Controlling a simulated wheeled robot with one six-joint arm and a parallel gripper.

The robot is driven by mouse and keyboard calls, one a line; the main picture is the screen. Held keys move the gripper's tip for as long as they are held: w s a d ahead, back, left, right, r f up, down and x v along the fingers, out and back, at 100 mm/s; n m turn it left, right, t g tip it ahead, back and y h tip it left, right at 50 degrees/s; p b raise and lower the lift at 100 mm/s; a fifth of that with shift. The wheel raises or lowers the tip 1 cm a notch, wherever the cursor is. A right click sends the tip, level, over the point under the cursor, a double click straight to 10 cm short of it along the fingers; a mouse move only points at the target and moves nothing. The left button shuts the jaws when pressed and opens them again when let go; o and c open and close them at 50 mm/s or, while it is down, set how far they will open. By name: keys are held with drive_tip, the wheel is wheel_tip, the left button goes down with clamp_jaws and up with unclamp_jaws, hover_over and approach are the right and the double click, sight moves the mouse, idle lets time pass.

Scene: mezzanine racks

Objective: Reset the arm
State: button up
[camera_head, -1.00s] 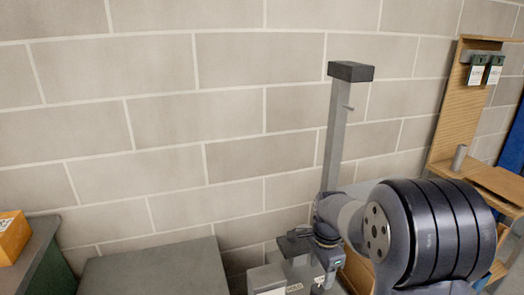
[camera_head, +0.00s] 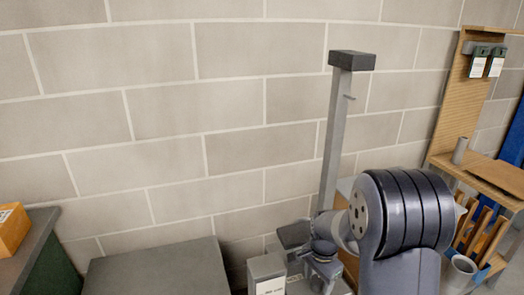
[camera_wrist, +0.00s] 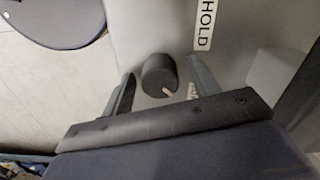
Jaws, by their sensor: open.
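My gripper (camera_wrist: 161,88) is open in the wrist view, its two dark fingers apart. Between the fingers, in the picture, is a black round knob (camera_wrist: 159,72) with a pale pointer, on a grey panel (camera_wrist: 150,25) marked "HOLD". I cannot tell whether the fingers touch the knob or panel. In the head view my arm is folded at the lower right, its wrist low beside a grey post; the fingertips are not clear there.
A grey post (camera_head: 335,140) with a dark cap stands before the block wall. A grey-topped box (camera_head: 155,270) is lower left, with an orange box (camera_head: 12,230) further left. A wooden rack (camera_head: 450,100), a grey bin (camera_head: 460,272) and wooden slats (camera_head: 480,230) are at right.

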drive_tip(key=n+b, duration=0.1)
drive_tip(key=n, duration=1)
drive_tip(key=shift+b, duration=0.4)
drive_tip(key=n+b, duration=0.1)
drive_tip(key=n, duration=0.3)
drive_tip(key=shift+r, duration=1.2)
drive_tip(key=shift+p, duration=0.3)
